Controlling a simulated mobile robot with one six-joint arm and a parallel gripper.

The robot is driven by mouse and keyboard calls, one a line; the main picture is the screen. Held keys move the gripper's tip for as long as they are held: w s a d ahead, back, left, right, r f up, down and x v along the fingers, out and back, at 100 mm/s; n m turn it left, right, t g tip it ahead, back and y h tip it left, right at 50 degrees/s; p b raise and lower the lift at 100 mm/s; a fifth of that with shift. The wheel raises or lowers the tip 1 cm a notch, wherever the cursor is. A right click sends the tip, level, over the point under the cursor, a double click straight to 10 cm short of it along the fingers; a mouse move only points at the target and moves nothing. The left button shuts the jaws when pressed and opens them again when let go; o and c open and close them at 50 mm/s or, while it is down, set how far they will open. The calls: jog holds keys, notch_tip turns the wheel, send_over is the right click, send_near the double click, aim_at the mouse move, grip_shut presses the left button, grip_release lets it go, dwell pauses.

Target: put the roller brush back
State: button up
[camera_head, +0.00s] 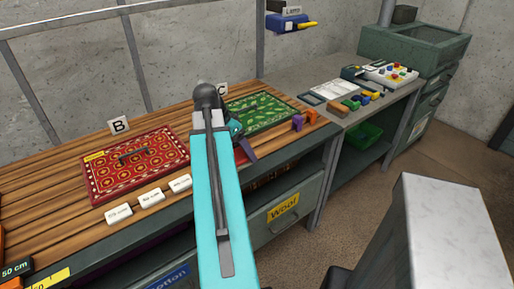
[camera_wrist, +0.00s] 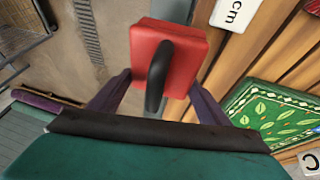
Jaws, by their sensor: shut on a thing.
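My gripper (camera_wrist: 160,88) has two purple fingers, shut on a red block with a black looped handle (camera_wrist: 190,52) in the wrist view. I cannot tell from its top whether this is the roller brush. In the head view my gripper (camera_head: 246,146) is mostly behind my turquoise arm, above the front edge of the wooden bench (camera_head: 60,180). A bit of red (camera_head: 242,158) shows beside it. A red patterned rug (camera_head: 105,185) at sign B has a dark handle-like thing (camera_head: 133,152) on it. A green leaf rug (camera_head: 262,112) lies near sign C.
Several white labelled blocks (camera_head: 152,198) line the bench front. Small purple (camera_head: 298,122) and orange (camera_head: 311,116) things stand right of the green rug. A grey side table (camera_head: 340,110) carries coloured blocks and a button panel. A pale-topped box (camera_head: 450,225) stands at lower right.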

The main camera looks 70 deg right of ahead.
jog(key=d+p, duration=0.1)
jog(key=d, duration=0.4)
jog(key=d+f+p, duration=0.1)
jog(key=d, duration=0.4)
jog(key=s+d+p, duration=0.1)
jog(key=d+p, duration=0.1)
jog(key=d, duration=0.4)
jog(key=shift+s+f, duration=0.1)
jog(key=shift+f, duration=0.1)
jog(key=shift+f, duration=0.1)
jog(key=shift+f+p, duration=0.8)
jog(key=shift+f, duration=0.9)
jog(key=shift+a+f, duration=0.1)
jog(key=shift+f, duration=0.25)
